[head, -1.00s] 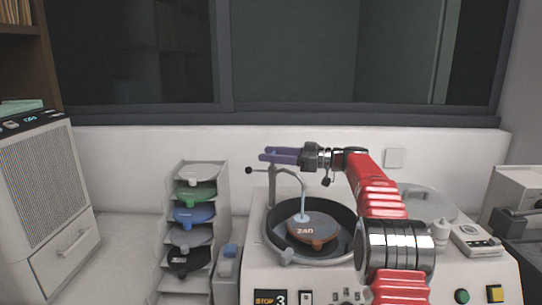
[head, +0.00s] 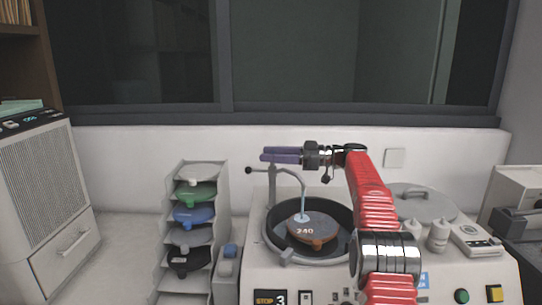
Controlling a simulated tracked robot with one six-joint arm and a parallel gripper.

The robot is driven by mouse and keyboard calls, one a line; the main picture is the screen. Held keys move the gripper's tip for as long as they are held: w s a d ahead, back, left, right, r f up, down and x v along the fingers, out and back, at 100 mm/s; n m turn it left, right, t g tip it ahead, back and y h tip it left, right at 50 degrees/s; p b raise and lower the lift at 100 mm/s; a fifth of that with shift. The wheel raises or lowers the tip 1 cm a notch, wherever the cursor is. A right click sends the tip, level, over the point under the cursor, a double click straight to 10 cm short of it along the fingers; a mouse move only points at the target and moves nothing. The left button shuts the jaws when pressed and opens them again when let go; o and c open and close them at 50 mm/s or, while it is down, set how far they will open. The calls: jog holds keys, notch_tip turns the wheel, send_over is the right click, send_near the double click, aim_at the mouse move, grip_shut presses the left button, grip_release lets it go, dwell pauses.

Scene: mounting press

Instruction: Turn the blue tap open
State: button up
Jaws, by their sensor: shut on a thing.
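The tap (head: 273,186) is a grey post with a curved spout at the back left of the round bowl on the press. A thin lever with a dark knob sticks out to its left. A pale blue stream runs from the spout down to the disc marked 240 (head: 313,228) in the bowl. My gripper (head: 264,155) has purple fingers lying level at the top of the tap post, pointing left. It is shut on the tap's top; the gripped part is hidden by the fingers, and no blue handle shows.
A rack (head: 202,172) of coloured discs stands left of the press. Two small bottles (head: 438,236) and a round grey lid (head: 425,203) sit at the right of the press. The wall and dark window are behind; the air above the bowl's left is free.

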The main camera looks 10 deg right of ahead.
jog(key=o, duration=1)
jog(key=shift+o, duration=0.2)
jog(key=shift+d, duration=0.1)
jog(key=v, duration=1.3)
jog(key=shift+d, duration=0.35)
